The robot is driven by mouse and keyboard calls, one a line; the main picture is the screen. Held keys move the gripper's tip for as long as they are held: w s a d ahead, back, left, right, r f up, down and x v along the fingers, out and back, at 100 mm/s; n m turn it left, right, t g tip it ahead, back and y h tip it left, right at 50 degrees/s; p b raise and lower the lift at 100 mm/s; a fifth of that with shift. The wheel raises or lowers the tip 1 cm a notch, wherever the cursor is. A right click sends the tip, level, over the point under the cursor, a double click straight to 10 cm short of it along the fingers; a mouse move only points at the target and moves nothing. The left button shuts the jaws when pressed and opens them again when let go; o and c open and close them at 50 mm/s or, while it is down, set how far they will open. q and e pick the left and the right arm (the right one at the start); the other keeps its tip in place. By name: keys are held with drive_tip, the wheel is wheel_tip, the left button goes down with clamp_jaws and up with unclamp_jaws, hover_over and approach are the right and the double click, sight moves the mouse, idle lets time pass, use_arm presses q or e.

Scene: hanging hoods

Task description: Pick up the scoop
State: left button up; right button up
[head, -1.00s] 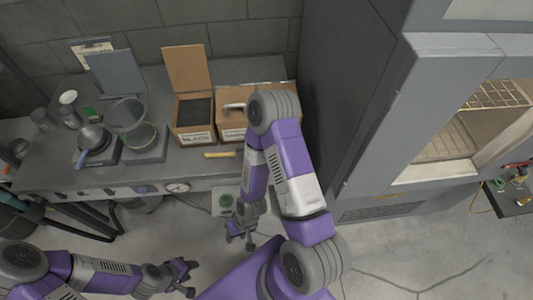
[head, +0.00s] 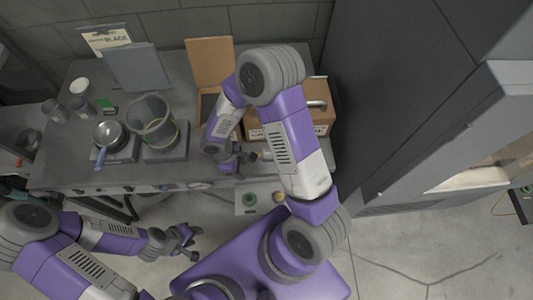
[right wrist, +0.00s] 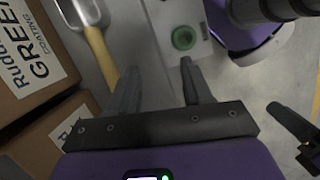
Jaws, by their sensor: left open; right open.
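The scoop shows in the right wrist view, with a metal head (right wrist: 84,12) cut off by the top edge and a yellow handle (right wrist: 100,58). The handle lies just left of my right gripper (right wrist: 158,72), whose two fingers are apart with nothing between them. In the head view, a small bit of yellow (head: 265,155), likely the handle, shows beside my right gripper (head: 232,161) at the counter's front. My right arm hides most of the scoop there. My left gripper (head: 186,240) is open and empty, low in front of the counter.
Cardboard boxes (right wrist: 30,50) with printed labels stand left of the scoop. A pan (head: 109,134) and a clear container (head: 151,118) are on the counter's left part. A green round knob (right wrist: 184,38) sits on a pale panel near my right fingers. A tall grey cabinet (head: 400,90) bounds the right.

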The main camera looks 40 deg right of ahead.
sight(266, 154)
drive_tip(key=w+d+r+n+t+h, duration=0.1)
drive_tip(key=w+d+r+h, duration=0.2)
drive_tip(key=w+r, duration=0.1)
drive_tip(key=x, duration=0.6)
drive_tip(key=shift+s+d+f+b, duration=0.2)
drive_tip(key=shift+s+d+b, duration=0.15)
drive_tip(key=shift+d, duration=0.1)
drive_tip(key=shift+d+f, duration=0.15)
drive_tip(key=shift+f, duration=0.2)
clamp_jaws()
